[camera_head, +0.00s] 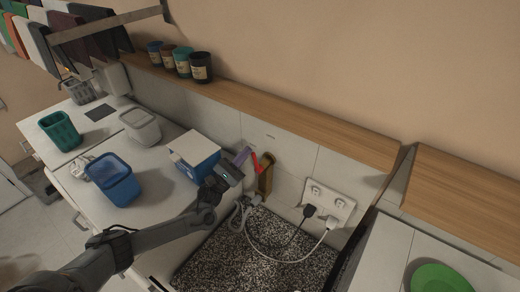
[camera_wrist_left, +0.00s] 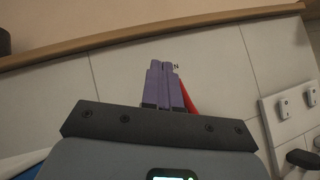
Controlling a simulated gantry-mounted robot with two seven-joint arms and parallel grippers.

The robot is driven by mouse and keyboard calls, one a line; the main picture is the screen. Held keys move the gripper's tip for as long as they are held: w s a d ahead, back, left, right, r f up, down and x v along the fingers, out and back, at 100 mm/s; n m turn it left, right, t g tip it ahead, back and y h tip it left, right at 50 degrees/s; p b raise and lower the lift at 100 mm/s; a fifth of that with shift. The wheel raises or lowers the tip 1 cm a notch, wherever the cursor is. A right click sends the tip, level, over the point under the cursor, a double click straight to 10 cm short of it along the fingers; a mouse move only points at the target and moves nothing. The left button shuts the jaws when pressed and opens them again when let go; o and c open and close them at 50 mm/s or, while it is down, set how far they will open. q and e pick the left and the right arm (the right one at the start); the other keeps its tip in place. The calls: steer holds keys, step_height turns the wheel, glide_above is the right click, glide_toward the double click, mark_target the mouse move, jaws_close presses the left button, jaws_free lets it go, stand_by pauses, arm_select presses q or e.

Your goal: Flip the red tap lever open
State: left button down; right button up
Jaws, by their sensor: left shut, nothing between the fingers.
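The red tap lever (camera_head: 256,163) stands on a brass-coloured tap (camera_head: 266,180) fixed to the tiled wall, in the middle of the head view. My left gripper (camera_head: 243,156) has purple fingers and is shut and empty. Its fingertips are just left of the lever in the head view. In the left wrist view the shut fingers (camera_wrist_left: 162,82) point at the wall, and part of the red lever (camera_wrist_left: 188,98) shows just right of them, partly hidden behind them. I cannot tell whether they touch. The tap body is hidden in the wrist view. My right gripper is not in view.
A blue and white box (camera_head: 194,160) stands left of my left gripper. A socket panel (camera_head: 328,204) with plugs and cables is right of the tap. A speckled dark surface (camera_head: 240,262) lies below. A wooden ledge (camera_head: 290,120) with several jars (camera_head: 201,68) runs above.

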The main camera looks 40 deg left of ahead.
arm_select(q)
steer(key=w+d+r+b, duration=0.1)
steer(key=d+r+b, duration=0.1)
steer(key=d+r, duration=0.8)
steer(key=shift+w+d+r, duration=0.3)
steer(key=shift+d, duration=0.4)
